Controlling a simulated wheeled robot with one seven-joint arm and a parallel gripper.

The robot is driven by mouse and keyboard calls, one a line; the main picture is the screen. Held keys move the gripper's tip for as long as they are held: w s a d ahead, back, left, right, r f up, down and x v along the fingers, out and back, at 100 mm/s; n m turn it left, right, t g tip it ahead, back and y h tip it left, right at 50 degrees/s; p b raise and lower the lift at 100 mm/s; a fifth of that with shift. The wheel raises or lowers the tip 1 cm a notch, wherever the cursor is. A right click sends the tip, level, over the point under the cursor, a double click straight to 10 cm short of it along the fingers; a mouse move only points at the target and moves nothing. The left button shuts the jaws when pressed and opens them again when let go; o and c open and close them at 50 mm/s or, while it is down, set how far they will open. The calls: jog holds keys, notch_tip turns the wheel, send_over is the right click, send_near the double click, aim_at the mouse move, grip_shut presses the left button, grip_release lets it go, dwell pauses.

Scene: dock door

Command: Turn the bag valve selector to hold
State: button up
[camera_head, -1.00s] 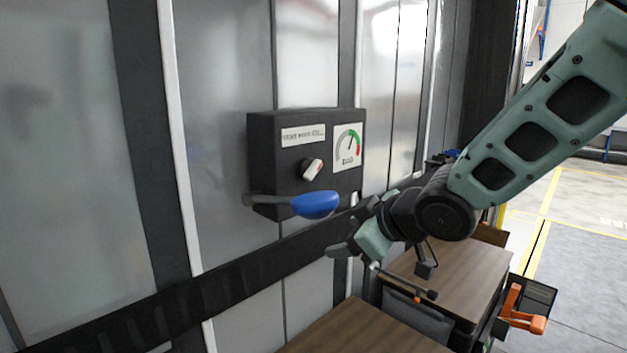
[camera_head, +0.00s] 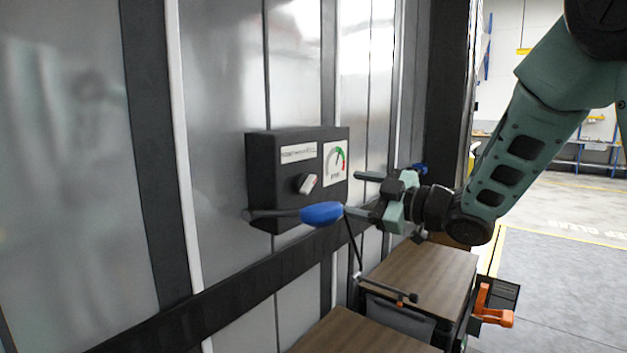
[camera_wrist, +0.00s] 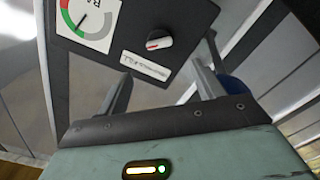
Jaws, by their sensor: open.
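The bag valve selector is a small white knob (camera_head: 307,183) with a red mark, on the front of a dark wall box (camera_head: 262,178). It also shows in the wrist view as a white knob (camera_wrist: 159,40) with a red pointer line, ahead of the fingers. A pressure gauge (camera_head: 335,160) with a green and red arc sits right of the knob. A blue-handled lever (camera_head: 321,213) sticks out below the box. My gripper (camera_head: 359,194) is open and empty, right of the box. Its fingers (camera_wrist: 160,88) are apart and do not touch the knob.
A label plate (camera_head: 298,152) sits above the knob. The blue lever lies close to my lower finger. Wooden-topped units (camera_head: 425,275) stand below my gripper, with an orange handle (camera_head: 497,317) at their right. Open floor lies at the far right.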

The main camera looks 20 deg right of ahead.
aim_at(311, 184)
jog(key=p+x, duration=0.3)
jog(key=x, duration=0.8)
jog(key=shift+c, duration=0.4)
jog(key=c, duration=0.9)
